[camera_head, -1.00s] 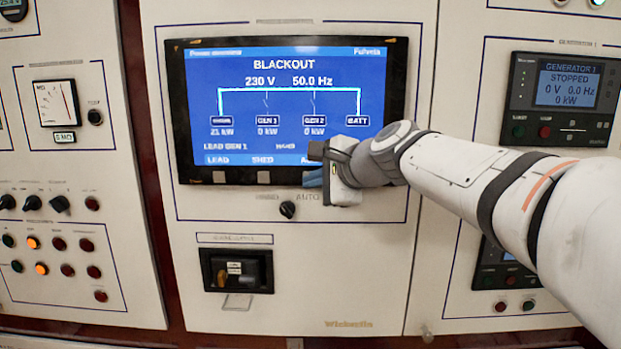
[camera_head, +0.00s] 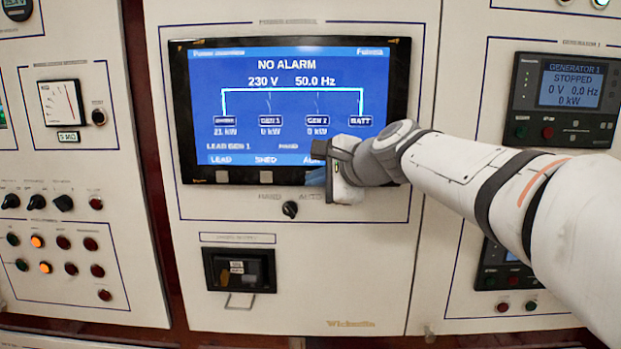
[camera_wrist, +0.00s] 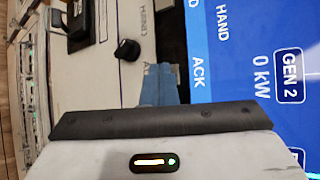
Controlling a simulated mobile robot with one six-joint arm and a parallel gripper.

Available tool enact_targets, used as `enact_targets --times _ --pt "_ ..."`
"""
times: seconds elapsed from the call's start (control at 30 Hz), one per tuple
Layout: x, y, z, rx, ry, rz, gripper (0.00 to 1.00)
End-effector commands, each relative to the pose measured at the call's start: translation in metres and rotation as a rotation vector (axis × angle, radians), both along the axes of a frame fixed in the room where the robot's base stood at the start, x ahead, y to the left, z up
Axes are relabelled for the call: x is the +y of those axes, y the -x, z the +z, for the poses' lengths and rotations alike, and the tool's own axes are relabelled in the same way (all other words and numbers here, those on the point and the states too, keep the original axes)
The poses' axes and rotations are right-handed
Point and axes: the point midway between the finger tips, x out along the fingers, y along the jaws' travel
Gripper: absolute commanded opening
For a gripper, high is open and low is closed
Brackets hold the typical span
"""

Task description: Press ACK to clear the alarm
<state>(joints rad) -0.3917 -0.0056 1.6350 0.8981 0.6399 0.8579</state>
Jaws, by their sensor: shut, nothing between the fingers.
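The display screen (camera_head: 290,110) on the middle panel reads NO ALARM in the head view. The ACK label (camera_wrist: 198,70) shows on the screen in the wrist view, rotated; in the head view my gripper mostly covers it. My gripper (camera_head: 316,177) is at the screen's lower edge. Its blue fingers (camera_wrist: 158,85) are shut and empty, with their tips at the dark bezel beside the ACK label. The key under ACK is hidden behind the fingers, so I cannot tell whether they touch it.
Two grey keys (camera_head: 266,177) show on the bezel left of my gripper. A black HAND/AUTO knob (camera_head: 290,209) sits just below, also in the wrist view (camera_wrist: 128,49). A black breaker (camera_head: 239,270) is lower down. The generator controller (camera_head: 566,98) is at the right.

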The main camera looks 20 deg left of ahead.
Motion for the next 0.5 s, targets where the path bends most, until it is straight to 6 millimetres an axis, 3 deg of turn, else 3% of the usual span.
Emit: enact_targets --times 0.5 --pt "-0.0015 0.006 -0.0004 -0.001 0.0 0.0 0.0"
